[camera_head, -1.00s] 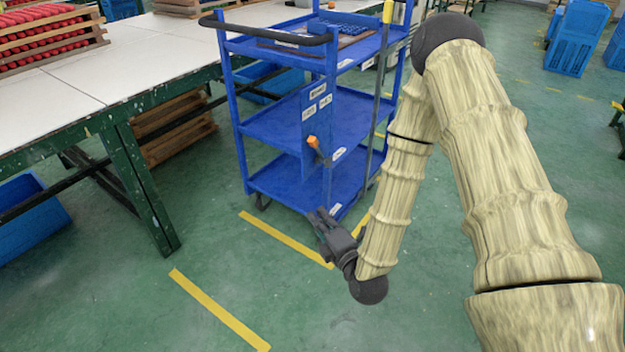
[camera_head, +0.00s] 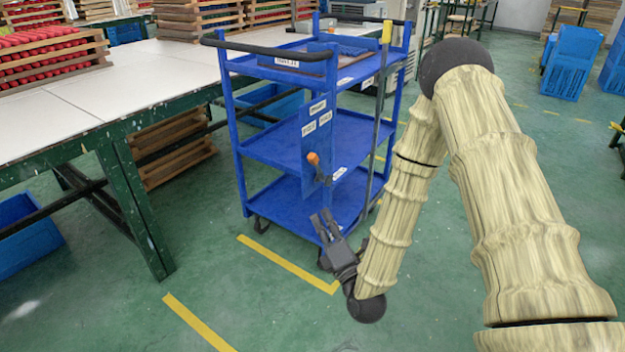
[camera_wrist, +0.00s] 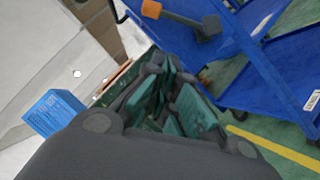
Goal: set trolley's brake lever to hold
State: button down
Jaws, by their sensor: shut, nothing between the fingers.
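The blue trolley (camera_head: 290,145) stands beside the white-topped workbench. Its brake lever (camera_head: 318,168) is on the upright panel at the near end, with an orange knob at its upper left and its arm slanting down right. Small white labels (camera_head: 313,118) sit above it, too small to read. The lever (camera_wrist: 180,17) also shows at the top of the wrist view, orange knob at left and dark pivot at right. My gripper (camera_head: 322,219) is shut and empty, below the lever and apart from it, fingers pointing up toward the trolley.
The workbench (camera_head: 90,75) with green legs stands left of the trolley. A dark upright pole with a yellow top (camera_head: 387,32) stands at the trolley's right side. Yellow floor lines (camera_head: 290,264) cross the green floor, which is clear in front.

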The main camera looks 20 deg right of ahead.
aim_at(318, 167)
jog(key=p+x, duration=0.1)
jog(key=x, duration=0.2)
jog(key=d+p+x, duration=0.1)
jog(key=p+x, duration=0.1)
jog(key=x, duration=0.2)
jog(key=p+x, duration=0.2)
jog(key=x, duration=0.2)
jog(key=shift+d+r, duration=0.35)
jog(key=shift+r, duration=0.1)
jog(key=shift+w+d+r, duration=0.35)
jog(key=shift+w+d, duration=0.05)
jog(key=shift+w, duration=0.15)
